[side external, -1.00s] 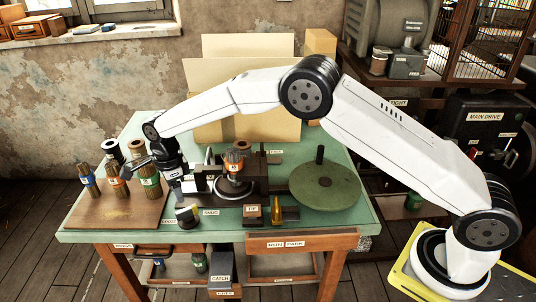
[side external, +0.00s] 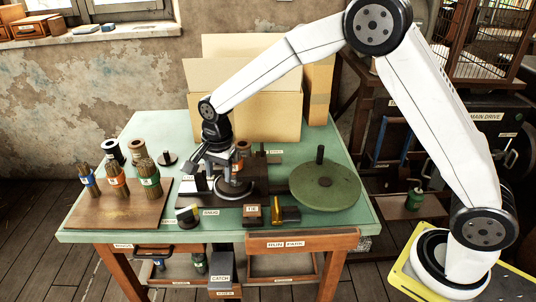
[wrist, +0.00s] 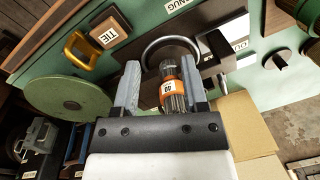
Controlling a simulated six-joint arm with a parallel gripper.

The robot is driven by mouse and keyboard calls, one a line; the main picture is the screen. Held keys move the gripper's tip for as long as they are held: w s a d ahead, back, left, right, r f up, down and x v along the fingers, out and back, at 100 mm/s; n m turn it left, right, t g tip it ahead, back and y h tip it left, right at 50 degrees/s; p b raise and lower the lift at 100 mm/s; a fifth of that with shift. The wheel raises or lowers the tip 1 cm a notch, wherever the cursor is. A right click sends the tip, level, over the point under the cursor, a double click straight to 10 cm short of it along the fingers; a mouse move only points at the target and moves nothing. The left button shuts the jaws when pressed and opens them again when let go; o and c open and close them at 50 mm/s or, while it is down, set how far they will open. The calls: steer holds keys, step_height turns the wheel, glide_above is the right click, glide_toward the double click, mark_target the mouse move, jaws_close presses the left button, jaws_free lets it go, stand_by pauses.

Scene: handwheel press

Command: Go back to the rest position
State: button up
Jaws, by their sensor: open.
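My gripper (side external: 218,162) is open and hangs over the press base (side external: 255,197) on the green table. In the wrist view, its two grey fingers (wrist: 163,72) stand on either side of a bundle with an orange band (wrist: 172,88), with a gap on each side. The bundle stands at the round ring of the press (wrist: 168,48). In the side view the gripper hides most of the bundle. The green handwheel (side external: 325,187) with its dark upright knob lies flat to the right of the press.
A block labelled TIE (side external: 252,214) and a yellow handle (side external: 287,213) sit at the front. A cardboard box (side external: 255,115) stands behind the press.

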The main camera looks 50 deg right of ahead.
steer(key=s+d+n, duration=0.5)
steer(key=s+n, duration=0.1)
steer(key=s, duration=0.5)
steer(key=s+d+n+t, duration=0.1)
steer(key=s+d+n, duration=0.4)
steer(key=s, duration=0.6)
steer(key=shift+d+r+n+t, duration=0.25)
steer(key=shift+r+n+t, duration=0.05)
steer(key=shift+n, duration=0.8)
steer(key=shift+w, duration=0.1)
